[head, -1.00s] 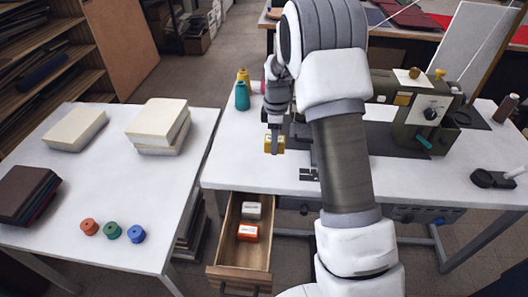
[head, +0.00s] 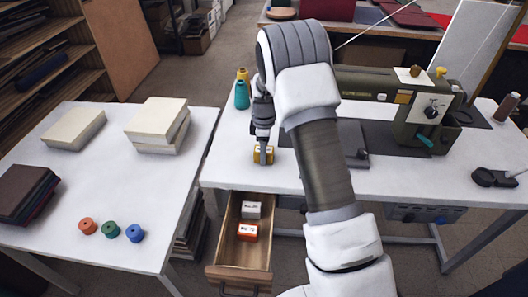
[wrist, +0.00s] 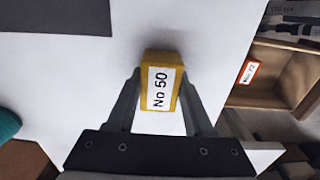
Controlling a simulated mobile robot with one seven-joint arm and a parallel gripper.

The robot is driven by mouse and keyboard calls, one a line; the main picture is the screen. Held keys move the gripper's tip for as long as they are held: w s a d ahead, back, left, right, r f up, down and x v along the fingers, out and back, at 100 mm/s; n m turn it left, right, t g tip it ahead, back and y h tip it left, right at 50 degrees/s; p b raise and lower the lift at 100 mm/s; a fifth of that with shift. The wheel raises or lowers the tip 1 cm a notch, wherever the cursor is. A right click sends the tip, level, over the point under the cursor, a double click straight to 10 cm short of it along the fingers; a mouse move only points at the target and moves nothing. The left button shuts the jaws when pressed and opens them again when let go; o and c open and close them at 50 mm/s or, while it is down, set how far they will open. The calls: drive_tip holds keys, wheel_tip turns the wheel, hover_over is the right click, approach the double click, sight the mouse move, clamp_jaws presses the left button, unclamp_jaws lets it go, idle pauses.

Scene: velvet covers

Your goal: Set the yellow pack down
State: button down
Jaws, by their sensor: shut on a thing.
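The yellow pack (head: 264,155) has a white label reading "No 50", which shows in the wrist view (wrist: 160,88). My gripper (head: 263,150) is shut on it, with one finger on each side in the wrist view (wrist: 160,98). The pack is at the left part of the white sewing table (head: 225,165), low over or on the top. I cannot tell whether its underside touches the table.
An open wooden drawer (head: 241,262) below the table's front edge holds a white pack (head: 251,210) and an orange pack (head: 247,232). Teal (head: 242,95) and yellow spools stand behind my gripper. A sewing machine (head: 410,100) stands to the right. White table surface around the pack is clear.

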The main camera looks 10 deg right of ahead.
drive_tip(key=shift+c, duration=1.4)
unclamp_jaws()
drive_tip(key=s+r+m+t+p, duration=0.1)
drive_tip(key=s+r+m+p, duration=0.2)
drive_tip(key=r, duration=1.7)
drive_tip(key=s+r+m+t+b, duration=0.15)
drive_tip(key=s+r+m, duration=0.25)
drive_tip(key=s+r, duration=0.55)
drive_tip(key=s+m+t, duration=0.3)
drive_tip(key=s+m, duration=0.4)
drive_tip(key=s, duration=1.3)
drive_tip(key=shift+s+r, duration=0.25)
